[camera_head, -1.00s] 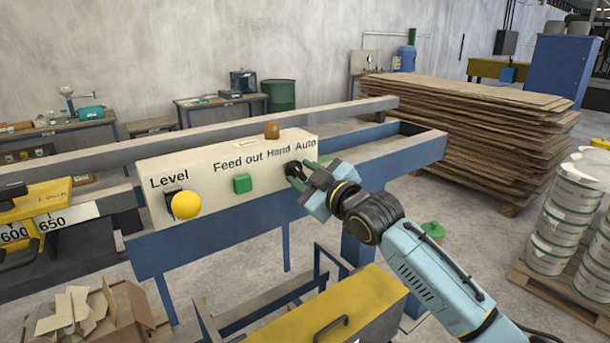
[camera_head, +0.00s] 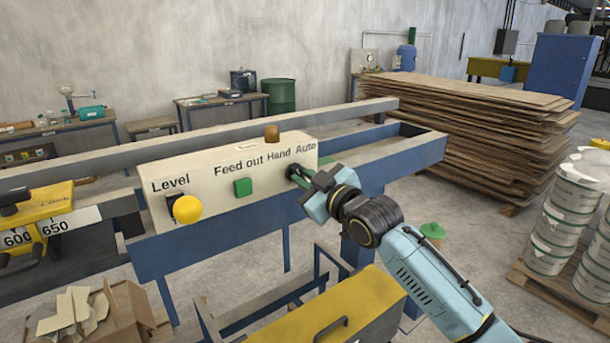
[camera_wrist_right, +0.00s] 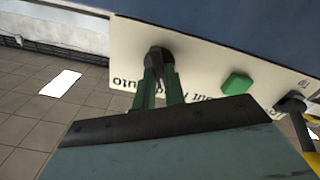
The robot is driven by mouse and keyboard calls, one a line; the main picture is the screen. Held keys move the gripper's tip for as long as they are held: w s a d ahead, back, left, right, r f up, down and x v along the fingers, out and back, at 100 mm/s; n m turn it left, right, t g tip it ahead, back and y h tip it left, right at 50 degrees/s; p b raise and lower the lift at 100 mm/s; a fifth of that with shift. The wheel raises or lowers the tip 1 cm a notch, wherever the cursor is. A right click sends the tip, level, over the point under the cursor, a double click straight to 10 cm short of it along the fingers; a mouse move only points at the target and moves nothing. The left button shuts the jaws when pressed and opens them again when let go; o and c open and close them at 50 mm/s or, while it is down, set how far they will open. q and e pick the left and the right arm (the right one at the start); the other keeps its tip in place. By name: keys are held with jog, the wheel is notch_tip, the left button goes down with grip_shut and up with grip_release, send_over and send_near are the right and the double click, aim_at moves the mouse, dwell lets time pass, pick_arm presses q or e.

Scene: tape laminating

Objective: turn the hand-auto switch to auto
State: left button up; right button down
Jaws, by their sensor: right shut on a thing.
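The black hand-auto switch (camera_head: 292,170) sits on the cream control panel (camera_head: 215,172), below the words "Hand" and "Auto". My right gripper (camera_head: 297,173) reaches it from the right and is shut on it. In the right wrist view, the dark switch knob (camera_wrist_right: 159,58) is between the two green fingers of my right gripper (camera_wrist_right: 158,80), beside the upside-down "Auto" lettering. The fingers partly hide the knob, so its exact pointing direction is hard to tell. My left gripper is not in view.
A blue frame (camera_head: 215,238) runs below the panel. A yellow box (camera_head: 345,308) is low in front. A stack of brown boards (camera_head: 465,125) stands at the right.

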jog(key=m+p, duration=0.2)
jog(key=m, duration=0.1)
jog(key=shift+r+m, duration=0.15)
jog(key=shift+m, duration=0.15)
jog(key=m+p, duration=0.1)
jog(key=m, duration=0.1)
jog(key=shift+d+m+p, duration=0.1)
jog(key=shift+m+p, duration=0.2)
jog(key=shift+m, duration=0.1)
jog(key=m+p, duration=0.1)
jog(key=m, duration=0.3)
jog(key=shift+w, duration=0.1)
jog(key=shift+m+p, duration=0.55)
jog(key=shift+m, duration=0.55)
jog(key=shift+f, duration=0.2)
jog(key=c, duration=1.5)
grip_release()
jog(key=shift+o, duration=0.2)
